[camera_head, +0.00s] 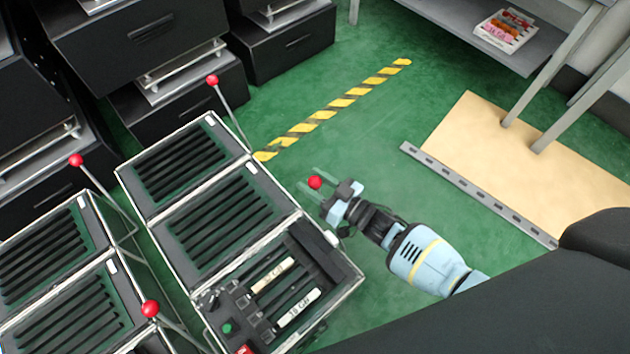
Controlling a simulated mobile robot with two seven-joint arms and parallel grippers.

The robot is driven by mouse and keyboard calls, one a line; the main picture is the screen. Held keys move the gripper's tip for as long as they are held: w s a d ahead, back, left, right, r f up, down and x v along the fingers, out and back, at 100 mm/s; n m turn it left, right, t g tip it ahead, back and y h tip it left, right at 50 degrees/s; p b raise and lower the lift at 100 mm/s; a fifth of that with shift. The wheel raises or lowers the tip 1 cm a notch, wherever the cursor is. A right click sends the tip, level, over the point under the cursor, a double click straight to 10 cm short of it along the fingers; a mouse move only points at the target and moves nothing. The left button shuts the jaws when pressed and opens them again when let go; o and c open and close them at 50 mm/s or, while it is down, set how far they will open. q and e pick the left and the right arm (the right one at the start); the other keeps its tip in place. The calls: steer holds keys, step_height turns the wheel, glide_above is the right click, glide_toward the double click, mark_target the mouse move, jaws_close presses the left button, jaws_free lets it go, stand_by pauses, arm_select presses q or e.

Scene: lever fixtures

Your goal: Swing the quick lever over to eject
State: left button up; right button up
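My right gripper (315,181) points left beside the right-hand edge of the front unit (180,275). A red ball knob (315,183) sits between its pale, see-through fingers. The fingers stand apart, one on each side of the knob, with what looks like a small gap. The rod below this knob cannot be made out. A white fitting (333,240) shows on the unit's side just below the gripper. No lettering shows which lever is the quick one or where eject is. My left gripper is not in view.
Other red-knobbed levers stand by the units at the back (212,81), left (75,160) and lower left (150,309). Black drawer cabinets (140,40) fill the upper left. Green floor with a striped strip (335,107) lies open beyond the gripper. A bench leg (570,80) stands right.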

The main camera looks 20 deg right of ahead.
steer(key=c, duration=0.7)
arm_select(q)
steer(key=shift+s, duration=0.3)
arm_select(e)
jaws_close()
